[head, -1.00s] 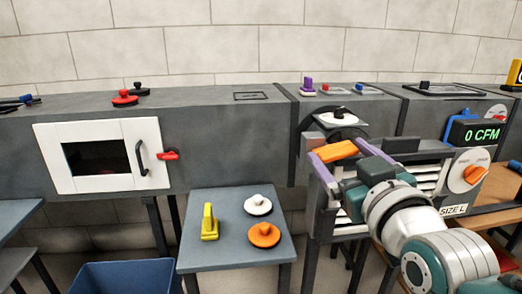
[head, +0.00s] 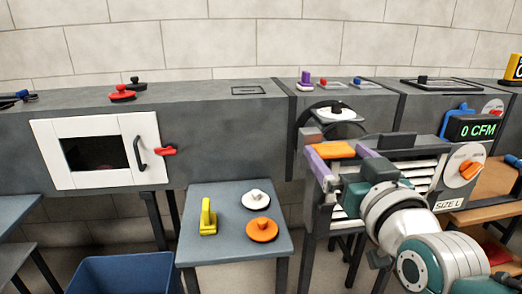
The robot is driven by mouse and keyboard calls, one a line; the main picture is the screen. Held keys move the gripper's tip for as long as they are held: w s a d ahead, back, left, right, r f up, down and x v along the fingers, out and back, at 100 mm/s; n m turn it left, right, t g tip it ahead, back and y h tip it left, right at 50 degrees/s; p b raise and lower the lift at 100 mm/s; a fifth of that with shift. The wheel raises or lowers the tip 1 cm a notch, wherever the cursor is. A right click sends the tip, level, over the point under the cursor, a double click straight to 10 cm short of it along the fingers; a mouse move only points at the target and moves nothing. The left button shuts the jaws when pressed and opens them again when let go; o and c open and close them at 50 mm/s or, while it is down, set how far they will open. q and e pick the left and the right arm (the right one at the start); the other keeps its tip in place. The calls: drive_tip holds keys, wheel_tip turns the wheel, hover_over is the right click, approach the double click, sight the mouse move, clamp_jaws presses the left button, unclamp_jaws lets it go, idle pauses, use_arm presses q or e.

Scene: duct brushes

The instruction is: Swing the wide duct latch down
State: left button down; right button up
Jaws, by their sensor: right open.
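On the wide duct section at the left, a white-framed hatch (head: 148,130) with a dark window stands shut. A red latch (head: 165,151) sticks out roughly level at its right edge, beside the black door handle (head: 140,154). My right gripper (head: 338,152) is open, with purple fingers, in front of the louvred duct section, well right of the latch and apart from it. An orange bar (head: 334,149) shows between its fingers; I cannot tell whether it touches them. My left gripper is not in view.
A blue-grey table (head: 232,249) below the hatch holds a yellow piece (head: 208,217), a white disc (head: 256,200) and an orange disc (head: 262,229). A blue bin (head: 125,265) stands at its left. Red (head: 122,93) and black knobbed pieces sit on the duct.

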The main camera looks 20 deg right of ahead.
drive_tip(key=p+v, duration=0.1)
drive_tip(key=v, duration=0.9)
drive_tip(key=shift+d, duration=0.1)
drive_tip(key=s+a+r+n+g+y+p, duration=0.2)
drive_tip(key=s+a+r+g+p, duration=0.2)
drive_tip(key=s+g+p, duration=0.4)
drive_tip(key=s+a+r+n+g+y+p, duration=0.35)
drive_tip(key=s+g+p, duration=0.25)
drive_tip(key=s+p, duration=0.25)
wheel_tip(320, 180, up, 37)
drive_tip(key=p, duration=3.6)
drive_tip(key=shift+r+m+h, duration=0.2)
drive_tip(key=shift+m+h, duration=0.15)
drive_tip(key=shift+h, duration=0.1)
drive_tip(key=shift+s+d, duration=0.1)
drive_tip(key=shift+d, duration=0.05)
